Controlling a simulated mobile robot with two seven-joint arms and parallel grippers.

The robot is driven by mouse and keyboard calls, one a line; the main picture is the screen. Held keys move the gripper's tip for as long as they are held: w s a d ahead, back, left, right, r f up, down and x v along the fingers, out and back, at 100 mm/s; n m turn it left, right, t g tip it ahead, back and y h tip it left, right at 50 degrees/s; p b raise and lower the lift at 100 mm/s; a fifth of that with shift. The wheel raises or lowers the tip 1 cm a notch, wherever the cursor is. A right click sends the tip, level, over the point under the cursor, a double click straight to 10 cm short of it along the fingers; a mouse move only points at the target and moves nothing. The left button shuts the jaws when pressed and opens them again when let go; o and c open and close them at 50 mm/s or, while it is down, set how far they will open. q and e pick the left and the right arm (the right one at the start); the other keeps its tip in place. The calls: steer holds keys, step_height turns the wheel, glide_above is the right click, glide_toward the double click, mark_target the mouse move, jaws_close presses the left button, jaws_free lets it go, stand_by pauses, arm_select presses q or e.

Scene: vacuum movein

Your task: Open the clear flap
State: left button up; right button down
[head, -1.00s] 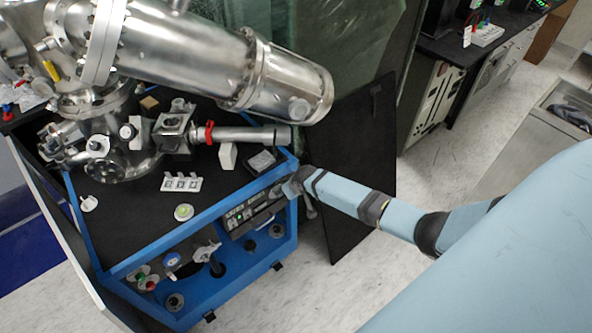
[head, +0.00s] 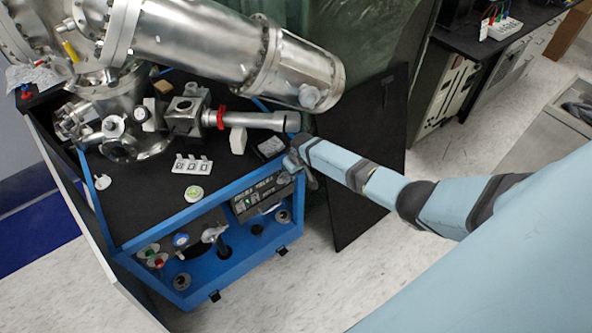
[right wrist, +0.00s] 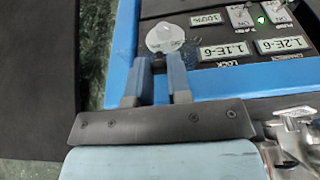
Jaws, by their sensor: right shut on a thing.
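The control panel (right wrist: 235,45) fills the upper right of the right wrist view, with lit readouts and switches. In the head view the panel (head: 262,198) is on the front of the blue-framed cabinet. The clear flap's outline cannot be made out. A clear faceted knob (right wrist: 165,38) is at the panel's left edge, just beyond the fingertips. My right gripper (right wrist: 157,66) is shut on the knob's dark base, one finger on each side. In the head view the right gripper (head: 297,162) is at the panel's upper right corner. My left gripper is not in view.
A steel vacuum chamber (head: 210,38) and its pipes stand over the cabinet's black top (head: 150,200). A black upright panel (head: 365,150) is beside my right forearm. More knobs (head: 180,240) are on the cabinet front.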

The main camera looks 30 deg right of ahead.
steer(key=c, duration=1.1)
jaws_free()
steer(key=shift+o, duration=0.2)
steer(key=v, duration=0.7)
steer(key=shift+r, duration=0.25)
steer(key=shift+s, duration=0.1)
steer(key=s+a+f+n+t+y, duration=0.1)
steer(key=s+a+f+t, duration=0.1)
steer(key=s+a, duration=0.55)
steer(key=s+a+f+n+t+y, duration=0.1)
steer(key=s+a+f+t, duration=0.15)
steer(key=s+a, duration=0.5)
steer(key=s+a+r+t+y, duration=0.1)
steer(key=s+r+t, duration=0.3)
steer(key=s+r, duration=0.4)
steer(key=s+a, duration=0.1)
steer(key=s, duration=0.6)
steer(key=shift+s+r, duration=0.25)
steer(key=shift+s, duration=0.15)
